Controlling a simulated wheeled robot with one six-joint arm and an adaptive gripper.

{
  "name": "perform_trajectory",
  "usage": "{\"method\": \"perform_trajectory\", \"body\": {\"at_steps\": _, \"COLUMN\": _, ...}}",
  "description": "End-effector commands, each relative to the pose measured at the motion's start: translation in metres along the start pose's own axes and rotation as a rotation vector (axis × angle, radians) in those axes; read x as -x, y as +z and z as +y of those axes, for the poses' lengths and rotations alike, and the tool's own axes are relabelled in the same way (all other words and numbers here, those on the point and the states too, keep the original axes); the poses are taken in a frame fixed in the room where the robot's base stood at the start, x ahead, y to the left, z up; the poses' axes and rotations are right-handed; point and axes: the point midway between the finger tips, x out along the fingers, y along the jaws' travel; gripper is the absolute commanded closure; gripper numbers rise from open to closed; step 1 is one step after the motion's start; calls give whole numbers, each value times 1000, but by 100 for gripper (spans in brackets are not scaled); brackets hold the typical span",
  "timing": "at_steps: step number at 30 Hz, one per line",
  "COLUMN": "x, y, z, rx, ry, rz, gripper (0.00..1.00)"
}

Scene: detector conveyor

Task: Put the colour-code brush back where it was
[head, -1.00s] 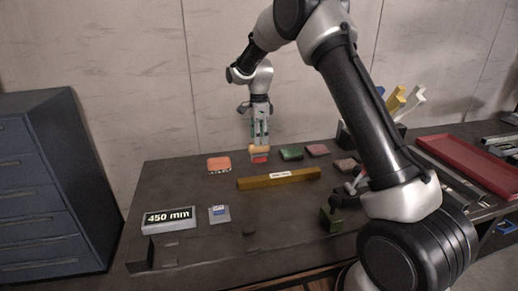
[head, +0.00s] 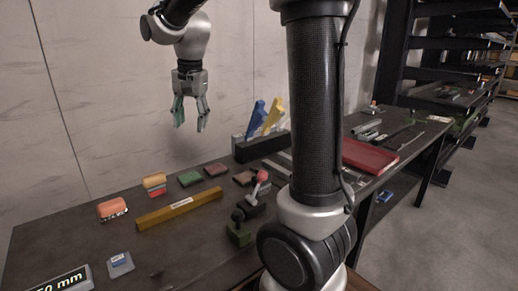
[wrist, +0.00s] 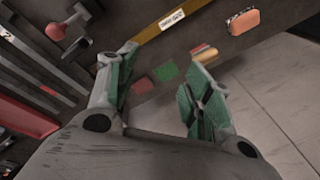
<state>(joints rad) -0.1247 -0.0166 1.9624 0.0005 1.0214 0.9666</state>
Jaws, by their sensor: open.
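My gripper (head: 190,126) is open and empty, raised above the back of the dark bench. Its green-padded fingers (wrist: 165,62) are spread apart in the wrist view. A row of small block-like brushes lies on the bench: an orange brush (head: 112,209) with a speckled lower side, a two-layer orange-over-red stack (head: 154,184), a green one (head: 190,179), a dull red one (head: 215,170) and a brown one (head: 244,178). The stack (wrist: 205,53), green one (wrist: 168,71) and red one (wrist: 143,86) also show in the wrist view. Which is the colour-code brush I cannot tell.
A labelled yellow-brown bar (head: 180,208) lies in front of the row. A dark holder (head: 262,147) with blue and yellow handles stands right of it. A red-knobbed lever (head: 260,185), red tray (head: 368,157) and 450 mm block (head: 65,282) are on the bench.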

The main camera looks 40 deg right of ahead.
Motion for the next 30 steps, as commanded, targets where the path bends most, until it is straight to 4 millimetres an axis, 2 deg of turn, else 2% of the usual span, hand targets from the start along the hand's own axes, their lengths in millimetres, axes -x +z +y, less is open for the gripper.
{"method": "perform_trajectory", "body": {"at_steps": 1, "x": 17, "y": 12, "z": 30, "rx": 85, "ry": -21, "rz": 20, "gripper": 49}}
{"method": "perform_trajectory", "body": {"at_steps": 5, "x": 38, "y": 47, "z": 99, "rx": 336, "ry": -55, "rz": 73, "gripper": 49}}
{"method": "perform_trajectory", "body": {"at_steps": 6, "x": 41, "y": 58, "z": 119, "rx": 411, "ry": -62, "rz": 91, "gripper": 49}}
{"method": "perform_trajectory", "body": {"at_steps": 9, "x": 40, "y": 84, "z": 162, "rx": 579, "ry": -70, "rz": 132, "gripper": 49}}
{"method": "perform_trajectory", "body": {"at_steps": 12, "x": 34, "y": 103, "z": 192, "rx": 708, "ry": -71, "rz": 166, "gripper": 49}}
{"method": "perform_trajectory", "body": {"at_steps": 15, "x": 27, "y": 115, "z": 210, "rx": 792, "ry": -69, "rz": 188, "gripper": 49}}
{"method": "perform_trajectory", "body": {"at_steps": 18, "x": 24, "y": 121, "z": 218, "rx": 833, "ry": -67, "rz": 198, "gripper": 49}}
{"method": "perform_trajectory", "body": {"at_steps": 30, "x": 23, "y": 121, "z": 218, "rx": 841, "ry": -66, "rz": 198, "gripper": 49}}
